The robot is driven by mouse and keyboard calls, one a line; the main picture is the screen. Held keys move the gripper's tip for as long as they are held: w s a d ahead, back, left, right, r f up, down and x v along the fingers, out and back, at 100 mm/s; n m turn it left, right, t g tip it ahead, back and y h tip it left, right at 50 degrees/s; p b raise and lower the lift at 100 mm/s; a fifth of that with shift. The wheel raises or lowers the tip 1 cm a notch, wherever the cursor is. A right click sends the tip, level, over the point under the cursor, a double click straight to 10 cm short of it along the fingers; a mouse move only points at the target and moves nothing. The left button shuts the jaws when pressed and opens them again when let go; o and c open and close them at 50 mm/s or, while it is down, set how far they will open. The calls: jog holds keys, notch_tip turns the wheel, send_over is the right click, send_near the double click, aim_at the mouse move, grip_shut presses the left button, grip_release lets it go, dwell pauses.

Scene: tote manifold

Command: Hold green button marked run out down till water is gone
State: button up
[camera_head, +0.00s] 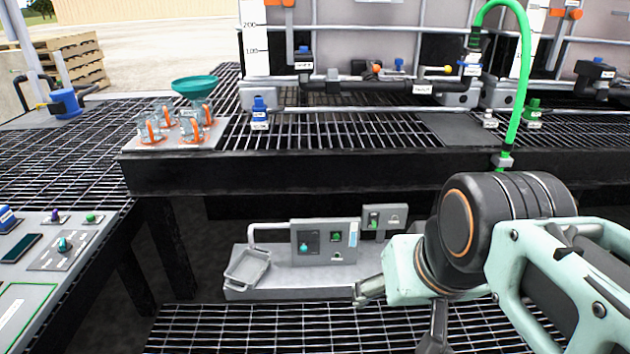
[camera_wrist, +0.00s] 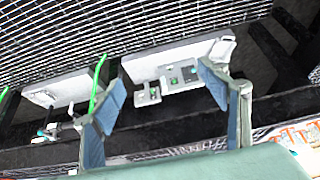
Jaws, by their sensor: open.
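A grey control box (camera_head: 325,241) with a teal knob and a green button (camera_head: 336,236) stands on a low grey shelf. A smaller box (camera_head: 383,220) behind it also carries a green button (camera_head: 373,218). Their labels are too small to read, so I cannot tell which is marked run out. Both boxes also show in the wrist view, the larger one (camera_wrist: 181,78) between my fingers and the smaller one (camera_wrist: 148,93) to its left. My gripper (camera_wrist: 162,80) is open and empty, apart from the boxes. In the head view it hangs right of them. No water level is clear.
A grey tray (camera_head: 247,268) sits left of the boxes. A black beam (camera_head: 300,172) and grated deck overhang the shelf. A green hose (camera_head: 526,60) hangs beside my arm. A side panel (camera_head: 60,250) at left has another green button (camera_head: 90,217).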

notch_tip(320, 180, up, 17)
jog(key=p, duration=1.6)
jog(key=shift+r, duration=0.2)
grip_shut()
notch_tip(320, 180, up, 28)
jog(key=p, duration=2.7)
jog(key=shift+f+p, duration=0.25)
jog(key=shift+p, duration=0.1)
jog(key=shift+w, duration=0.15)
